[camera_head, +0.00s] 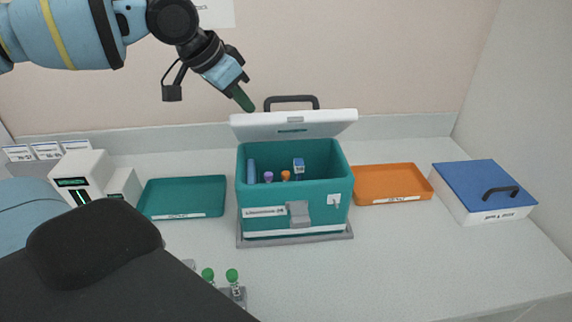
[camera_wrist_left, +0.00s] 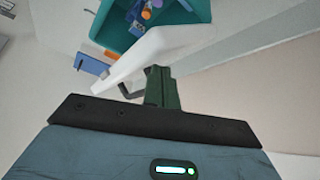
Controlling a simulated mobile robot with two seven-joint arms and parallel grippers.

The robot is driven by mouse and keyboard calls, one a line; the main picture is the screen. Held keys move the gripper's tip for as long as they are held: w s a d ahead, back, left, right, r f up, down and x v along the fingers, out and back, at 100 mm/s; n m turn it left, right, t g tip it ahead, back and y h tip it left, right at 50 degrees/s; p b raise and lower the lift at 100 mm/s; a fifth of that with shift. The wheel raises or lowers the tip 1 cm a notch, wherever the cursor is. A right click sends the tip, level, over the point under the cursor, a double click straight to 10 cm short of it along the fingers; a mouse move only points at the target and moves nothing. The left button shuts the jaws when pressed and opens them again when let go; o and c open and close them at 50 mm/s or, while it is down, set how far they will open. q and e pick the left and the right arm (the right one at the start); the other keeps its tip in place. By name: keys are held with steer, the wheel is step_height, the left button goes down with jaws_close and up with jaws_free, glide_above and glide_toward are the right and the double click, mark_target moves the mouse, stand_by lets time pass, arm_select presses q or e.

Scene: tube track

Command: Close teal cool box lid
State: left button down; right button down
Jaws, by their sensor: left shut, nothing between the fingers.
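The teal cool box (camera_head: 270,213) stands on the counter in the middle of the head view. Its white lid (camera_head: 295,126) is raised and tilted at the back, with a dark handle (camera_head: 291,99) on its far side. Inside are a blue tube, purple and orange caps and a small blue-white item. My left gripper (camera_head: 248,106) is shut and empty, pointing down near the lid's back left corner. In the left wrist view the shut fingers (camera_wrist_left: 162,90) overlap the lid (camera_wrist_left: 160,50) and handle; whether they touch cannot be told. My right gripper is not in view.
A teal tray (camera_head: 183,197) lies left of the box and an orange tray (camera_head: 392,184) right of it. A blue-lidded white box (camera_head: 484,191) stands at far right. Green-capped tubes (camera_head: 232,276) stand in front. A white device (camera_head: 83,180) is at left. The wall is close behind.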

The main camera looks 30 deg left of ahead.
mark_target(242, 122)
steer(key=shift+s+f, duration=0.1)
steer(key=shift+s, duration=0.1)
arm_select(q)
steer(key=shift+s+d+f, duration=0.45)
steer(key=shift+s+f, duration=0.05)
steer(key=shift+f, duration=0.1)
steer(key=shift+s+d+f, duration=0.65)
steer(key=shift+s+f, duration=0.15)
steer(key=shift+f, duration=0.15)
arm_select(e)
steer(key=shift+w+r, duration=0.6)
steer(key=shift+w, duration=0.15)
arm_select(q)
steer(key=f, duration=0.1)
steer(key=s+d+f, duration=0.1)
steer(key=f, duration=0.1)
steer(key=shift+s+d+f, duration=0.2)
steer(key=shift+s+f, duration=0.05)
steer(key=shift+s, duration=0.05)
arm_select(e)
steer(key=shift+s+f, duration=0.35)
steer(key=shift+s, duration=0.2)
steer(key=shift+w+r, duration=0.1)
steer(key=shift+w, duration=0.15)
